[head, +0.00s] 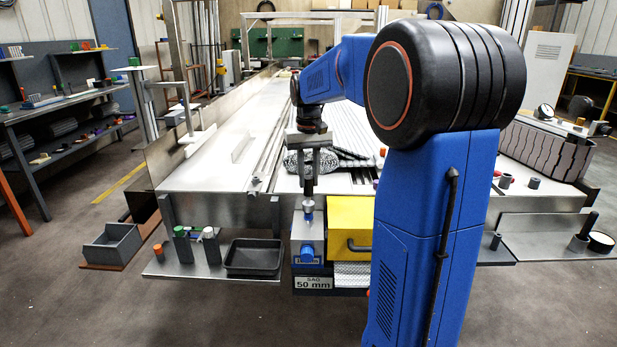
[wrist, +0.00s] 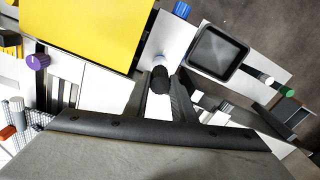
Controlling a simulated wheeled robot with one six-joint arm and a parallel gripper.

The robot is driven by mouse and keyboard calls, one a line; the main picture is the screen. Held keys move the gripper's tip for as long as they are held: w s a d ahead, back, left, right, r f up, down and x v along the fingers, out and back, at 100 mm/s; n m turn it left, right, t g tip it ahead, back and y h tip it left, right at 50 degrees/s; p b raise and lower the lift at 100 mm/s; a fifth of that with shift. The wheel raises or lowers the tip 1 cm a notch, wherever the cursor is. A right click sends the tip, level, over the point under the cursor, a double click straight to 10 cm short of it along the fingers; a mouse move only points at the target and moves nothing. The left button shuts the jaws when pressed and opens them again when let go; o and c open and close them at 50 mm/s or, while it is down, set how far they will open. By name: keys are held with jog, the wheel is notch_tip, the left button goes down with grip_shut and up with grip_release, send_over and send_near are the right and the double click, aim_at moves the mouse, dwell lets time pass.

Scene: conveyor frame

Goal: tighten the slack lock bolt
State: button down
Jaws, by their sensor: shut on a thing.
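My gripper (head: 308,194) points down over the grey box (head: 305,232) at the front end of the conveyor frame. In the wrist view its fingers (wrist: 162,88) are closed around a small upright piece with a dark round ribbed top (wrist: 160,76). In the head view a pale blue piece (head: 308,207) shows just below the fingertips, meeting the box top. I cannot tell if this is the slack lock bolt itself or a tool on it.
A yellow housing (head: 350,221) stands right beside the box. A shelf to the left bears a black tray (head: 254,257) and several small capped posts. A grey bin (head: 112,246) is farther left. My blue arm hides part of the right side.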

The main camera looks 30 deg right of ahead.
jog(key=shift+f, duration=1.25)
dwell(0.3)
jog(key=m, duration=0.6)
jog(key=shift+m, duration=2.7)
jog(key=shift+r, duration=0.1)
jog(key=shift+r, duration=2.5)
